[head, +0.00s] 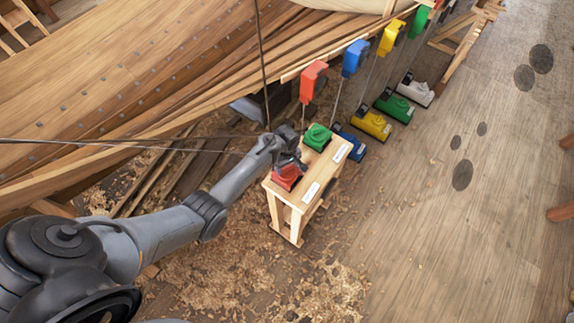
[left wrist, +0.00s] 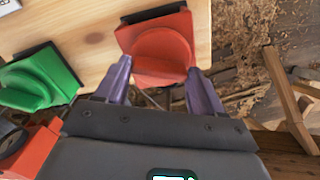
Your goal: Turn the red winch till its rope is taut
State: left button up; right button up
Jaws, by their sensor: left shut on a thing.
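The red winch (head: 287,177) sits on the near end of a small wooden bench (head: 311,188). In the left wrist view the red winch (left wrist: 160,45) shows a round raised top and a dark strip at its upper edge. My left gripper (head: 291,159) is over it, partly covering it in the head view. In the left wrist view its purple fingers (left wrist: 160,88) lie on both sides of the winch's near part, shut on it. The winch's rope is not clearly seen, and I cannot tell whether it is taut. My right gripper is not in view.
A green winch (head: 317,137) sits beside the red one on the bench. Red (head: 313,80), blue (head: 355,58) and yellow (head: 391,37) blocks hang along the hull (head: 130,75). Blue, yellow and green units stand on the floor behind.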

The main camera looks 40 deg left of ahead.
pick_arm(q)
jog(key=shift+c, duration=0.3)
jog(key=shift+r+m+p, duration=0.1)
jog(key=shift+m+p, duration=0.85)
jog(key=shift+m, duration=0.45)
jog(key=shift+m+p, duration=0.65)
jog(key=shift+m, duration=1.45)
jog(key=o, duration=1)
jog(key=shift+o, duration=0.2)
